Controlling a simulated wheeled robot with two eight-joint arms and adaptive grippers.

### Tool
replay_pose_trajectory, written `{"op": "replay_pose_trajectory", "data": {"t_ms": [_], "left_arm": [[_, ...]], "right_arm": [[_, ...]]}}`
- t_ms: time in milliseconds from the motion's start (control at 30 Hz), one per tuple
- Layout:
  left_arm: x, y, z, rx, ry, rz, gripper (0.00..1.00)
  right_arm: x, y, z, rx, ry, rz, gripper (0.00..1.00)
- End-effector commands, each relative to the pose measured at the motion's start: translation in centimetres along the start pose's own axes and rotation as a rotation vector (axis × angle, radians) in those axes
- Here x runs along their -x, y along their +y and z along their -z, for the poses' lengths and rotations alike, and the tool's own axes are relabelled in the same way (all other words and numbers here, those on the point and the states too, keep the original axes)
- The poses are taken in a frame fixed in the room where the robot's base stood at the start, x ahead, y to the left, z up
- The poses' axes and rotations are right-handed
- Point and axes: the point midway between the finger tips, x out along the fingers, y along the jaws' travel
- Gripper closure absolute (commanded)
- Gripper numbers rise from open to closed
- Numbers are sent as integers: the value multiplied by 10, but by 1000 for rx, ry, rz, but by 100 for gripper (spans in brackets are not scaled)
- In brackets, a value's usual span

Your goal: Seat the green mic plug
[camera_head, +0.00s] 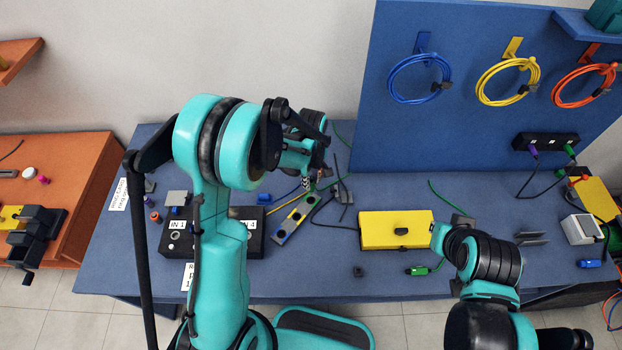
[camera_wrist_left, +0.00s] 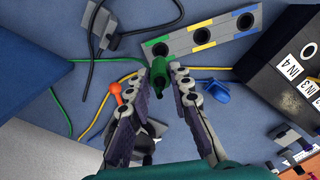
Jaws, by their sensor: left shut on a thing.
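My left gripper (camera_wrist_left: 159,82) is shut on a green plug (camera_wrist_left: 158,72) with a green cable. In the wrist view the plug overlaps the lower edge of a grey strip (camera_wrist_left: 224,28) with several round holes and coloured bands, near its left hole. I cannot tell the plug's height above the strip. In the head view the strip (camera_head: 291,226) lies at a slant beside the black IN box, and my left gripper (camera_head: 309,180) is over its far end, partly hidden by my arm. My right arm's gripper (camera_head: 462,222) is at the right; its jaw opening is unclear.
The black box (camera_head: 255,215) with IN labels stands left of the strip. A yellow box (camera_head: 382,244) stands to the right. Another green plug (camera_head: 418,271) lies near the table's front edge. Loose cables (camera_head: 339,195) and a blue plug (camera_wrist_left: 214,91) lie close by.

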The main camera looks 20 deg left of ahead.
Motion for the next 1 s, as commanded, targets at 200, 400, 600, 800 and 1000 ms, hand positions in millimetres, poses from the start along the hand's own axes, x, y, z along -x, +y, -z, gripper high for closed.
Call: {"op": "replay_pose_trajectory", "data": {"t_ms": [200, 400, 600, 800, 1000], "left_arm": [[-9, 0, 0, -1, 0, 0, 100], [-29, 0, 0, -1, 0, 0, 100], [-45, 0, 0, -1, 0, 0, 100], [-44, 0, 0, -2, 0, 0, 100], [-45, -1, 0, -2, 0, 0, 100]], "right_arm": [[-9, 0, -7, 0, 0, 0, 100], [-24, 0, -17, 0, 0, 0, 100], [-36, 0, -26, 0, 0, 0, 100], [-35, 0, -25, 0, 0, 0, 100], [-38, 0, -27, 0, 0, 0, 100]]}}
